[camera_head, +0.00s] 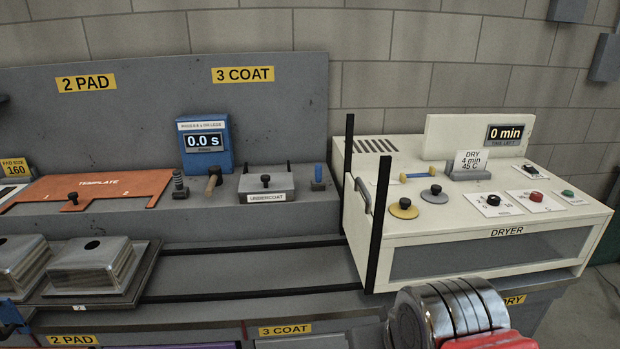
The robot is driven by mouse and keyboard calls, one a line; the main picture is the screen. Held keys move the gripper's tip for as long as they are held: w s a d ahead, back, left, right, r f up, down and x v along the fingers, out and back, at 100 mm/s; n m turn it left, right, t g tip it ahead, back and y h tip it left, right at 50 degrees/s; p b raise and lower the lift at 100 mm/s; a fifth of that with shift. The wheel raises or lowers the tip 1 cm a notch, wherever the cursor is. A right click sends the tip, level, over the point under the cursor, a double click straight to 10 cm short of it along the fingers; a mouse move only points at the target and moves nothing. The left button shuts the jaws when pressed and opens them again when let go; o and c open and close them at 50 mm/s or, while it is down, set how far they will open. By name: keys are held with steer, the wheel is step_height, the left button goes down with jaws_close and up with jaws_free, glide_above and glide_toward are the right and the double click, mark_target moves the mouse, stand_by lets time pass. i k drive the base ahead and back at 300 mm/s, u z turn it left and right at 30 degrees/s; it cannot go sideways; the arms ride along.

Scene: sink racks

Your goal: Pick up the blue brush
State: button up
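A small upright blue piece (319,173), which looks like the handle of the blue brush, stands in a dark block on the grey ledge. It is just right of the undercoat tray (266,186) and left of the dryer (480,215). Its lower end is hidden in the block, so I cannot see bristles. A silver and red part of my arm shows at the bottom right, in front of the dryer and apart from the blue piece. My gripper's fingers are not in view.
A blue timer box (205,140) reading 0.0 s stands behind a wooden-handled tool (212,184). An orange template (98,186) and metal blocks (92,264) are at left. Black upright posts (377,225) rise at the dryer's left edge. Dark rails (245,293) cross the bench front.

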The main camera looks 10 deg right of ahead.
mark_target(319, 184)
steer(key=i, duration=0.85)
steer(key=z, duration=0.05)
